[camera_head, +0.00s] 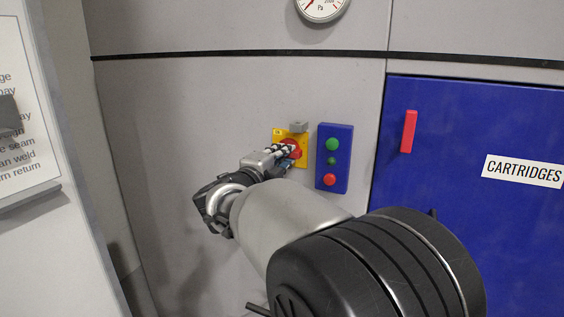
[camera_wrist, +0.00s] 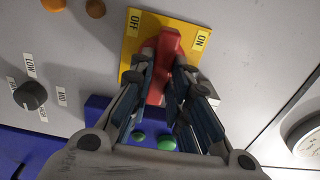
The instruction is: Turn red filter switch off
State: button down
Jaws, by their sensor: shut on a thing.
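The red filter switch (camera_wrist: 166,62) sits on a yellow plate (camera_wrist: 183,32) marked OFF and ON in the wrist view. In the head view the switch (camera_head: 291,148) is partly covered by my gripper (camera_head: 285,152). In the wrist view my gripper (camera_wrist: 163,88) has its two fingers on either side of the red handle, shut on it. The handle's top points up between the OFF and ON labels, leaning slightly toward neither clearly.
A blue button box (camera_head: 345,158) with green and red buttons stands just right of the switch. A blue door (camera_head: 450,200) with a red handle (camera_head: 408,131) is further right. A black knob (camera_wrist: 30,96) shows in the wrist view. A gauge (camera_head: 321,6) is above.

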dwell(0.5)
jog(key=c, duration=1.5)
grip_release()
jog(key=v, duration=1.2)
jog(key=shift+r, duration=0.1)
